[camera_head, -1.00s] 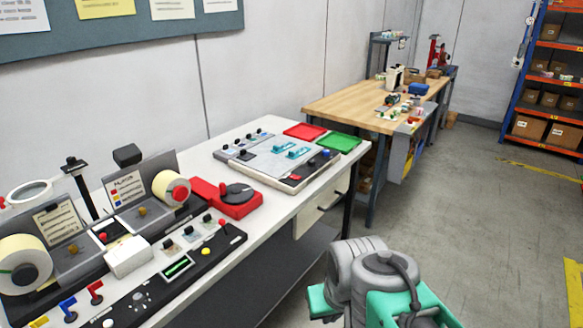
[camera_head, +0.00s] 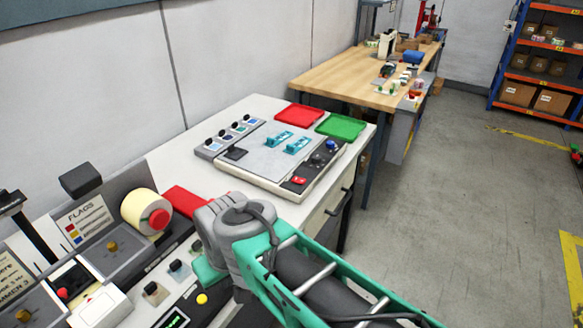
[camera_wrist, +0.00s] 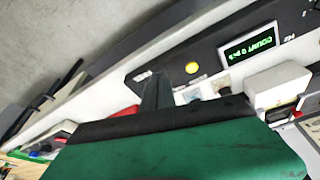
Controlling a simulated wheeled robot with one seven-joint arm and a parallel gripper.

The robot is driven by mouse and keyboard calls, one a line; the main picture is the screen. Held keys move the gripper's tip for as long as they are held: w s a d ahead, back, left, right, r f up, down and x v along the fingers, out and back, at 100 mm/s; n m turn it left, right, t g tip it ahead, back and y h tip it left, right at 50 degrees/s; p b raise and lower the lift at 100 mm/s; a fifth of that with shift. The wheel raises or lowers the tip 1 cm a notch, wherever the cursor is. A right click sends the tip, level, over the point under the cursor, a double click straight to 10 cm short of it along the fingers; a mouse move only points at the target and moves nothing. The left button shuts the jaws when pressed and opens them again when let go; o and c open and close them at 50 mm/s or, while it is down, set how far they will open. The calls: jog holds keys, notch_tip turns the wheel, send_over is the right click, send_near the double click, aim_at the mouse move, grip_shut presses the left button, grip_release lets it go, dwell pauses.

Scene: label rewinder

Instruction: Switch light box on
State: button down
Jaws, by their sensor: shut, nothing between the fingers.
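In the head view a flat pale panel (camera_head: 262,163), which looks like the light box, lies on the white bench with two teal clips on it. Its dark right strip carries a small red switch (camera_head: 299,180), dark knobs and a blue knob (camera_head: 333,145). I cannot tell whether its surface is lit. My arm's grey and green wrist is in front of the panel, over the bench's front edge; it hides the fingers in that view. In the wrist view my gripper (camera_wrist: 157,90) shows dark fingers, shut and empty, near the counter's control strip and apart from the light box.
The rewinder's strip with a yellow button (camera_head: 202,299) and a green count display (camera_wrist: 251,42) lies left of my wrist. A label roll (camera_head: 146,212) stands behind. A red tray (camera_head: 299,115) and a green tray (camera_head: 341,127) sit beyond the panel.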

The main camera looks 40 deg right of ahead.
jog(key=shift+s+d, duration=0.15)
jog(key=shift+r, duration=0.1)
jog(key=shift+y, duration=0.3)
jog(key=w+r, duration=0.2)
jog(key=w, duration=0.1)
jog(key=w+r, duration=0.1)
jog(key=shift+w+d, duration=0.35)
jog(key=shift+w, duration=0.05)
jog(key=w+d+r+n+t+y, duration=0.1)
jog(key=w+d+r, duration=0.3)
jog(key=w+d, duration=0.35)
jog(key=w+d+r+t+y, duration=0.1)
jog(key=w+d+r, duration=0.4)
jog(key=d, duration=0.4)
jog(key=s+d+n+t, duration=0.1)
jog(key=s+d, duration=0.2)
jog(key=d, duration=0.7)
jog(key=s+d+f+n, duration=0.1)
jog(key=s+d, duration=0.2)
jog(key=d, duration=0.8)
jog(key=shift+n+t, duration=0.4)
